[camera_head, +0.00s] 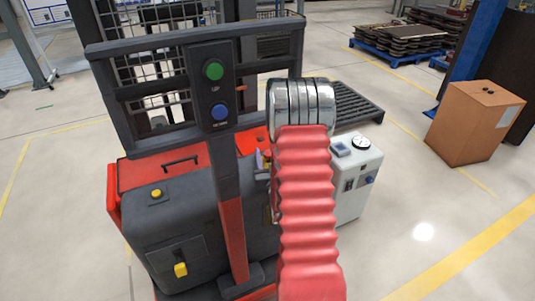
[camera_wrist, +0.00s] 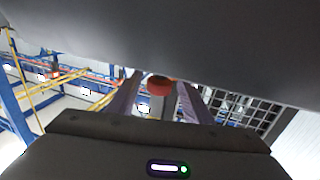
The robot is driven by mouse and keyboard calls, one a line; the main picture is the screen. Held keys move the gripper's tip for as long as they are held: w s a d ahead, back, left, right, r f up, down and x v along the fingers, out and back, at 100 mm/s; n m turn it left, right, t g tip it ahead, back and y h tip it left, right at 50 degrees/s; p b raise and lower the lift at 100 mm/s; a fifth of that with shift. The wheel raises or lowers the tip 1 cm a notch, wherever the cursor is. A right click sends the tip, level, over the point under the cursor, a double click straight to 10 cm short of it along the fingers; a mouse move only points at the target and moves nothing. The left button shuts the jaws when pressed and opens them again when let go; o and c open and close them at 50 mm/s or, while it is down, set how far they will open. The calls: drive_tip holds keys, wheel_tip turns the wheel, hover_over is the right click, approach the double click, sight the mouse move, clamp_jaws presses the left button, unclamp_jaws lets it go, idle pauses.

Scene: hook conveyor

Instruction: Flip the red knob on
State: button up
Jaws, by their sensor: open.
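In the wrist view a round red knob (camera_wrist: 160,85) sits at the top of a grey upright part, between my two fingers. Its on or off position cannot be told. My gripper (camera_wrist: 157,103) is open, with one purple-grey finger on each side of the knob. I cannot tell whether either finger touches it. In the head view my red ribbed arm hides most of the gripper. A dark control box (camera_head: 214,92) there carries a green button (camera_head: 213,70) and a blue button (camera_head: 220,111). A small red piece shows at the box's right edge; I cannot tell whether it is the knob.
A grey and red machine body (camera_head: 200,225) with yellow buttons stands below the box. A white unit (camera_head: 356,180) with a dial stands right of my arm. A cardboard box (camera_head: 472,125) is at the right. Open floor lies at the lower right.

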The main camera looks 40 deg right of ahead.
drive_tip(key=shift+c, duration=0.5)
clamp_jaws()
